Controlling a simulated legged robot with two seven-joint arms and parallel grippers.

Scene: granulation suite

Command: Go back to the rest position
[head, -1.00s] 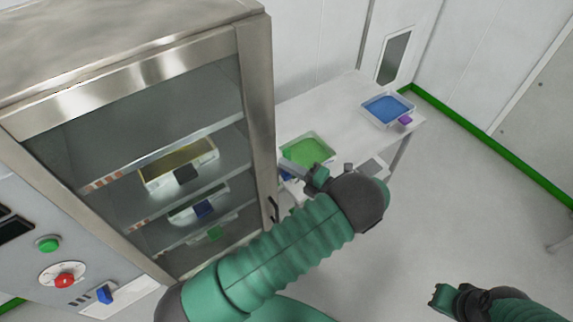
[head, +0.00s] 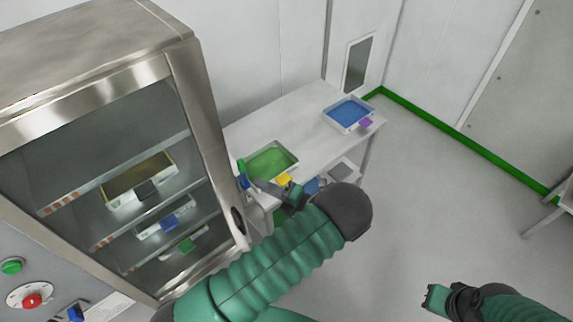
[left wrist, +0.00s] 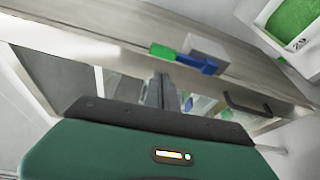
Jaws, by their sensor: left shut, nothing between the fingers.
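My left gripper (head: 262,185) is in front of the near edge of the white table, beside the drying cabinet's right side. In the left wrist view its fingers (left wrist: 160,90) are together with nothing between them. A green and blue latch-like piece (left wrist: 185,57) on a grey block lies beyond the fingertips there; contact is not visible. My right gripper (head: 435,297) is at the lower right of the head view, over the floor and apart from everything; its finger gap is unclear.
The steel cabinet (head: 180,70) has a glass front with several trays on shelves inside. The table (head: 300,110) holds a green-filled tray (head: 272,160) and a blue-filled tray (head: 348,112). A dark handle (left wrist: 245,103) shows in the left wrist view.

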